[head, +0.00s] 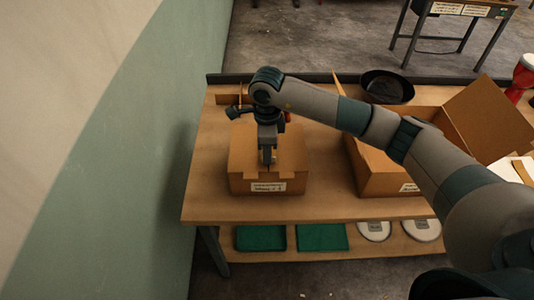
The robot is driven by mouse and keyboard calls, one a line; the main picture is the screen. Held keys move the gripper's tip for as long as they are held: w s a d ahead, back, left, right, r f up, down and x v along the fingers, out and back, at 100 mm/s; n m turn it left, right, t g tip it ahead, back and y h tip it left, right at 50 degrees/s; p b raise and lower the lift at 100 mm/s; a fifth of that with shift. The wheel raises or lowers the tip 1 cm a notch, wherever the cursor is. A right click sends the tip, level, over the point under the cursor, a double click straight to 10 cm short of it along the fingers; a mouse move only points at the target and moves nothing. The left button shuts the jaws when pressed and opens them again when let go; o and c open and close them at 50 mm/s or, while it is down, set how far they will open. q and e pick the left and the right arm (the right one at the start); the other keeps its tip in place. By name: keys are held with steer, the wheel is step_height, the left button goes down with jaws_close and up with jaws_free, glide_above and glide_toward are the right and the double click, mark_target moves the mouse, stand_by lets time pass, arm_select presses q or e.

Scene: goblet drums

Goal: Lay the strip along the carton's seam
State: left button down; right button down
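A brown cardboard carton (240,160) with a white label on its front stands near the left end of the wooden table. My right gripper (267,160) points straight down over the middle of the carton's top, at or just above it. A small tan-yellow bit shows at its fingertips, but I cannot tell whether this is the strip or part of the gripper. The fingers are too small to tell whether they are open or shut. The gripper and wrist hide part of the carton's top and seam. My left gripper is not in view.
A larger open carton (383,178) with raised flaps stands right of centre, partly behind my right arm. A black bowl (387,86) is behind it. A red drum (521,80) is at far right. A wall is close on the left. Green trays (260,238) lie on the lower shelf.

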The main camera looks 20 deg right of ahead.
steer(key=shift+f+b, duration=0.4)
steer(key=shift+f, duration=0.05)
steer(key=c, duration=1.9)
jaws_free()
steer(key=shift+c, duration=0.2)
steer(key=shift+r+b, duration=0.4)
steer(key=shift+r, duration=0.35)
step_height(320, 180, up, 16)
steer(key=b, duration=0.4)
steer(key=shift+b, duration=0.35)
